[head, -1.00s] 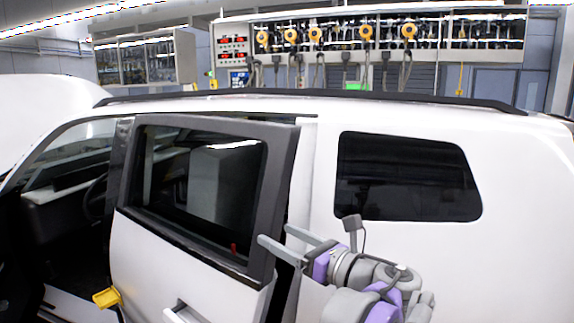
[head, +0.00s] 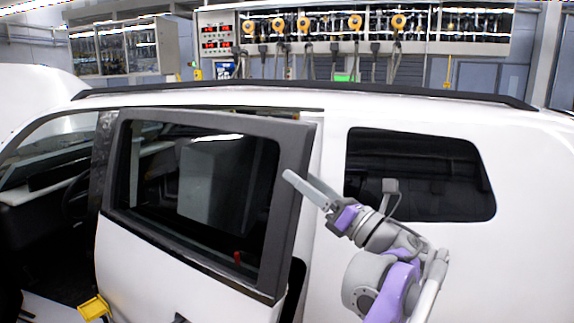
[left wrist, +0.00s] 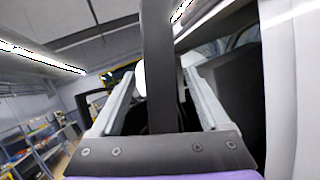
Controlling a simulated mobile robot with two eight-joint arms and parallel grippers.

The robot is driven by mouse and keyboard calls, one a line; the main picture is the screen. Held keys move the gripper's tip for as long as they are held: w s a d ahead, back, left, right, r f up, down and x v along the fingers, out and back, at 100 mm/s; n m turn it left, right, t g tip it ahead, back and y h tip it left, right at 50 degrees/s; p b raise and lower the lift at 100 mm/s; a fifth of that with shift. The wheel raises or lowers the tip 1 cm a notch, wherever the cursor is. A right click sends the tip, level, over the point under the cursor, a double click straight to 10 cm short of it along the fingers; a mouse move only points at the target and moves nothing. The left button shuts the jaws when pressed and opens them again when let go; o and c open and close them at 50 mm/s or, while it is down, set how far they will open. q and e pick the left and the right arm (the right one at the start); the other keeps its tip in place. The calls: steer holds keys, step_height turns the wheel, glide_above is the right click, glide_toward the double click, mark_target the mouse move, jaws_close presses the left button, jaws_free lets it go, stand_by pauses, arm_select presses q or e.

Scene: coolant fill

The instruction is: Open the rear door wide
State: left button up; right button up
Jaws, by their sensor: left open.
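The rear door (head: 165,270) is white below, with a dark frame around its window. It stands partly open, its rear edge out from the white car body. My left gripper (head: 290,178) is at the upper rear edge of the door's window frame, coming from the right. In the left wrist view the jaws (left wrist: 160,78) are open, with a dark upright bar, apparently the door frame (left wrist: 160,40), between the fingers. Space shows on both sides of the bar; I cannot tell whether either finger touches it. My right gripper is not in view.
The car's rear side panel (head: 510,240) with a dark window (head: 420,175) lies right of the door. The front doorway at left is open, with a yellow part (head: 93,307) low beside it. A hose panel (head: 350,40) stands behind the car.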

mark_target(287, 167)
arm_select(q)
steer(key=x, duration=0.5)
steer(key=shift+w+a+p, duration=0.1)
steer(key=shift+a+p, duration=0.05)
steer(key=shift+p, duration=0.15)
jaws_close()
stand_by(1.1)
